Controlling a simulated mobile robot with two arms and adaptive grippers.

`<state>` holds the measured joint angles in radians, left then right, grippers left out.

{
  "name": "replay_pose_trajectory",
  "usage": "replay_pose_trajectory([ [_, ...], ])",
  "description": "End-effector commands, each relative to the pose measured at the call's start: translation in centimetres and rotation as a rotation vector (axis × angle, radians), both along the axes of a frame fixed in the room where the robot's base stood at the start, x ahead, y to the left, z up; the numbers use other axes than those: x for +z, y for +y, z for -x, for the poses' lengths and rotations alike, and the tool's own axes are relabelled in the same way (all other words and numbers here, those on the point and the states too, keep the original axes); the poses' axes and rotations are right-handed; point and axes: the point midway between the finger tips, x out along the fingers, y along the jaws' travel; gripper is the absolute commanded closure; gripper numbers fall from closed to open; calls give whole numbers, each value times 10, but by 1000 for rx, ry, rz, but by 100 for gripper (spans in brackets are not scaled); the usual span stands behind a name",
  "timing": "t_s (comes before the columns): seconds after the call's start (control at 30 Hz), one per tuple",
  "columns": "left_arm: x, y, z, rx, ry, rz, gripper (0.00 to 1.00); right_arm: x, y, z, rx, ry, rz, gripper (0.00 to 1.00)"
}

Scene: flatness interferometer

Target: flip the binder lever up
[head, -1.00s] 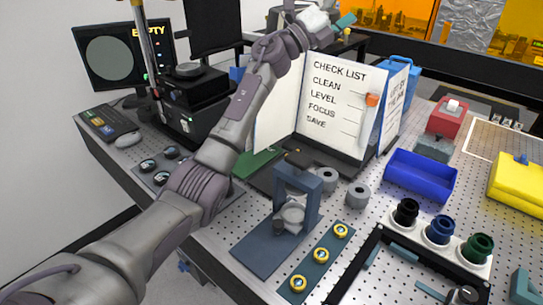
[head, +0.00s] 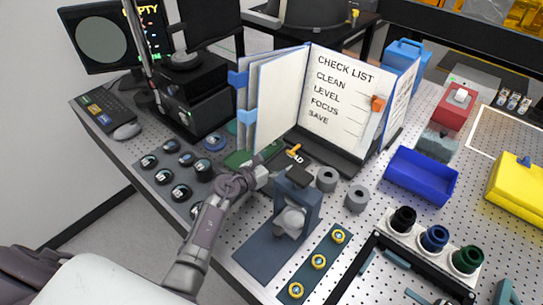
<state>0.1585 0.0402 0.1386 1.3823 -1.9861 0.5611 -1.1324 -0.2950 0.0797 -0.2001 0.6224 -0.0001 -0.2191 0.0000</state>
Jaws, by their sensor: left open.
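The open binder (head: 342,75) stands on the pegboard table with its "CHECK LIST" page facing me. A small orange-yellow lever (head: 294,152) shows at the foot of the binder, beside a partly covered label ending in "AD". It looks low, but its exact angle is too small to tell. My left gripper (head: 282,174) is open, low in front of the binder base and just nearer than the lever, close to the blue-grey stand. Its fingertips are hard to make out, and I see no contact with the lever. My right gripper is not in view.
The blue-grey stand (head: 311,205) and grey rings (head: 356,198) stand close to the left gripper. Several black round pieces (head: 203,170) lie left of the forearm. A blue bin (head: 422,178) stands to the right. An orange tab (head: 377,103) sits on the binder page.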

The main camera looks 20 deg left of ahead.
Motion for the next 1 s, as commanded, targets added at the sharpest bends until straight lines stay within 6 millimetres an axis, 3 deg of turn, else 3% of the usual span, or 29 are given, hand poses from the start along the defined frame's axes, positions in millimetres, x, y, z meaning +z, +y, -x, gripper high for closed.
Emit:
replay_pose_trajectory([
  [0.27,-7,7,-6,10,-7,-82,0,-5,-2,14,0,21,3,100],
  [1.0,-28,-19,-76,8,-6,-81,0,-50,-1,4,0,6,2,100],
])
